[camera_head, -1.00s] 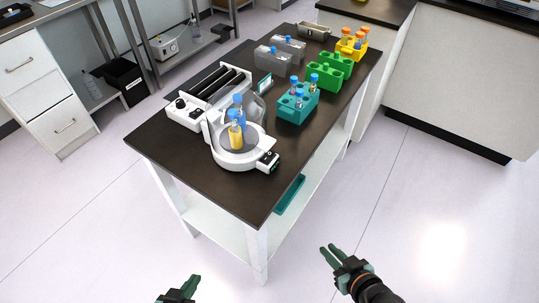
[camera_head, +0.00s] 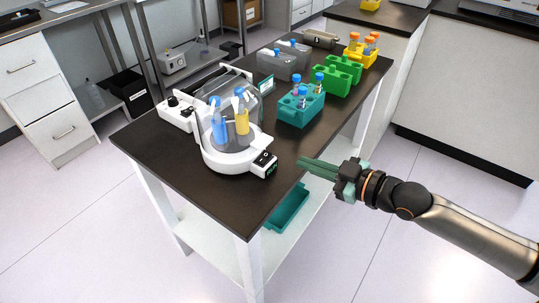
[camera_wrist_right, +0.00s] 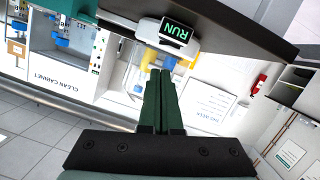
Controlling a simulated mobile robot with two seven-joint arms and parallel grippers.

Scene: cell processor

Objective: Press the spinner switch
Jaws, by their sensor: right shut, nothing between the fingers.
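The spinner is a white round machine (camera_head: 225,162) on the dark table, holding a blue tube (camera_head: 219,124) and a yellow tube (camera_head: 242,122). In the right wrist view a green RUN display (camera_wrist_right: 176,30) shows upside down on a white housing, beyond the fingertips. My right gripper (camera_head: 303,164) is shut and empty, just right of the panel and apart from it; its fingers also show in the wrist view (camera_wrist_right: 159,78). My left gripper is out of view.
A teal rack (camera_head: 300,110) with tubes stands behind the fingers. Green racks (camera_head: 343,75), a yellow rack (camera_head: 360,55) and grey boxes (camera_head: 278,65) stand farther back. The table's right edge (camera_head: 271,212) runs below the gripper. The table front is clear.

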